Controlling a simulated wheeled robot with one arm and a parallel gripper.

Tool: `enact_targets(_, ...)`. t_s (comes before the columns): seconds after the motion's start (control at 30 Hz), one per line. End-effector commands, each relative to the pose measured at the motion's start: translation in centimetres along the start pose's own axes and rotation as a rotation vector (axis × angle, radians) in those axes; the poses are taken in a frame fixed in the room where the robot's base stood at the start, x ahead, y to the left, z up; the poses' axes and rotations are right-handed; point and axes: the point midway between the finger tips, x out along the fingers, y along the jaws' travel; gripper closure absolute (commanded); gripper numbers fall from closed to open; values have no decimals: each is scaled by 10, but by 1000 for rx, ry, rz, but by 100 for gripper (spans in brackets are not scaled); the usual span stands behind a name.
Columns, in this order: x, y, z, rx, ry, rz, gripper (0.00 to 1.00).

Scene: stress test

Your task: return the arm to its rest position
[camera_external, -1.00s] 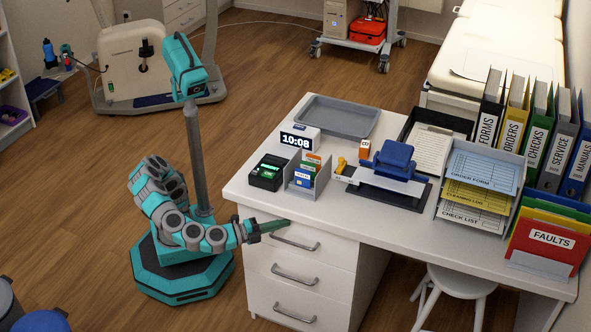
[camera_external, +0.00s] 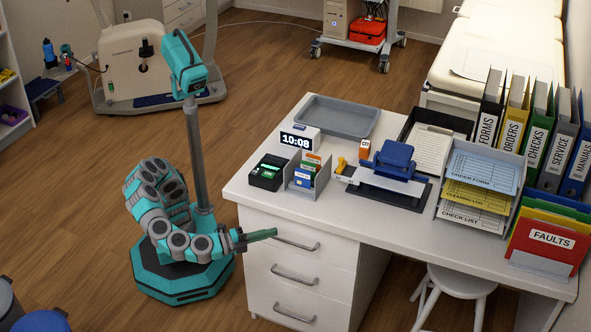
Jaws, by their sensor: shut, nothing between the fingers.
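My gripper (camera_external: 272,233) is at the front left of the white desk (camera_external: 235,187), beside its drawer unit. My arm (camera_external: 165,205) is folded close to my column, above my base.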

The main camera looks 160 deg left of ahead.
Motion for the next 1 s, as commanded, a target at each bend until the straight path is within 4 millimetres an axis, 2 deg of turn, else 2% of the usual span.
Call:
enact_targets(0.1,-28,-1,-2,-1,5,-1,100)
enact_targets(0.3,-60,0,-2,-1,5,0,100)
enact_targets(0.43,-70,0,-1,-1,2,0,100)
enact_targets(0.57,-69,-4,7,-4,-9,27,100)
enact_targets(0.67,-61,-10,28,-9,-28,106,100)
enact_targets(0.8,-50,-12,72,-27,-49,308,100)
enact_targets(0.9,-54,-5,100,-44,-38,479,100)
enact_targets(1.0,-67,6,124,-57,-10,644,100)
